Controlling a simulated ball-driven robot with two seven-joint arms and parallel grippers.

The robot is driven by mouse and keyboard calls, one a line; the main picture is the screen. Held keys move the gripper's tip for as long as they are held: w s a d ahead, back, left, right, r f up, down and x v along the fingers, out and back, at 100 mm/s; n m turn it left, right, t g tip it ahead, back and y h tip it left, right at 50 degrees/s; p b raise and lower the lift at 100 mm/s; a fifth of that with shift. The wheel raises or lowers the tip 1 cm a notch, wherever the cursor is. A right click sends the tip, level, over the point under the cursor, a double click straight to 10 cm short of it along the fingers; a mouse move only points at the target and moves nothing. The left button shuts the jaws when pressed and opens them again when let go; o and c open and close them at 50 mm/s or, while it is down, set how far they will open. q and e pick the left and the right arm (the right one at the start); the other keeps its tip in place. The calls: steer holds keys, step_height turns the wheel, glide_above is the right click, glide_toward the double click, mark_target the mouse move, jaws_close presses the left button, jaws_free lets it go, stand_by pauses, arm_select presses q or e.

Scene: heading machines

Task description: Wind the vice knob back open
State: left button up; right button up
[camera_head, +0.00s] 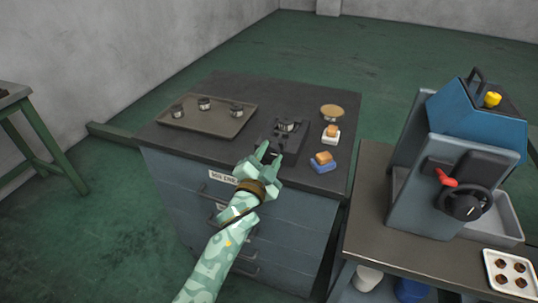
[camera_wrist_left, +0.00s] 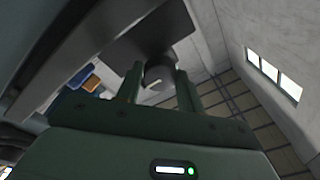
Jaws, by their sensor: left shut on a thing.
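The dark vice (camera_head: 291,151) sits near the front right of the bench top, with a round metal part (camera_head: 287,125) on it. My left gripper (camera_head: 268,155) is at the vice's front side, its two fingers pointing at it. In the left wrist view, the dark round vice knob (camera_wrist_left: 160,74) sits between the two fingers of my left gripper (camera_wrist_left: 160,92), which is shut on it. In the head view the gripper mostly hides the knob. How far the vice jaws stand apart is too small to tell. My right gripper is not in view.
A tray (camera_head: 215,124) with 3 round metal parts lies left on the bench (camera_head: 325,183). A tan disc (camera_head: 332,111), a white block (camera_head: 331,139) and a blue block (camera_head: 323,167) stand right of the vice. A blue machine (camera_head: 470,115) with a handwheel (camera_head: 465,204) stands on the right table.

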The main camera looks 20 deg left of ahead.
arm_select(q)
steer(key=shift+f, duration=0.15)
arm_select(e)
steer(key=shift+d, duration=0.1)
arm_select(q)
steer(key=o, duration=1)
